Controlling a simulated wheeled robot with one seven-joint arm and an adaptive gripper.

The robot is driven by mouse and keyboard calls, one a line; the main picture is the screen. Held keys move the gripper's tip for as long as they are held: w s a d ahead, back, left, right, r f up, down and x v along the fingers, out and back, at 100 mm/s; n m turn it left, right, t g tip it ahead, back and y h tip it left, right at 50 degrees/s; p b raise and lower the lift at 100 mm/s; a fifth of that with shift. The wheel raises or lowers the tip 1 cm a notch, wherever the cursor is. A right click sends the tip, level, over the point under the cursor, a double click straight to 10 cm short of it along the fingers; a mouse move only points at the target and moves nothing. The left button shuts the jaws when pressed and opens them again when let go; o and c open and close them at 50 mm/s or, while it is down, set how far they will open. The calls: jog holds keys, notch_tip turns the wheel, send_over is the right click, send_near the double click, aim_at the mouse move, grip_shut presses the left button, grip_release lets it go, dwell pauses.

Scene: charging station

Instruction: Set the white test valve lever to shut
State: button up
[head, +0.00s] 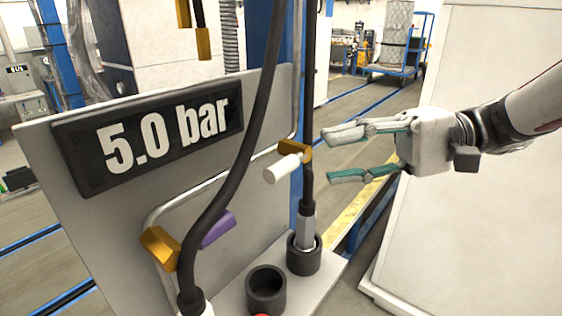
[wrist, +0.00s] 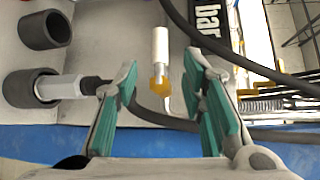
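The white test valve lever (head: 283,169) is a short white cylinder on a brass valve body (head: 296,150) at the right edge of the grey panel. In the head view it points down and left from the body. In the wrist view the white lever (wrist: 160,46) points up from the brass body (wrist: 159,80), between my fingertips in the picture. My gripper (head: 330,155) is open and empty, just right of the valve, with its fingers one above the other. It also frames the valve in the wrist view (wrist: 160,72). I see no contact with the lever.
A dark hose (head: 309,85) runs upright between the valve and my gripper. Another hose (head: 236,175) crosses the panel's front. A purple lever (head: 217,228) sits lower left. The display (head: 150,144) reads 5.0 bar. Black sockets (head: 266,289) stand on the ledge. A white cabinet (head: 470,230) stands right.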

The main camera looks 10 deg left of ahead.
aim_at(295, 166)
jog(key=p+x, duration=0.1)
jog(key=x, duration=0.7)
jog(key=shift+s+a+f, duration=0.1)
jog(key=shift+s+a, duration=0.05)
jog(key=shift+a, duration=0.1)
jog(key=shift+c, duration=0.4)
grip_shut()
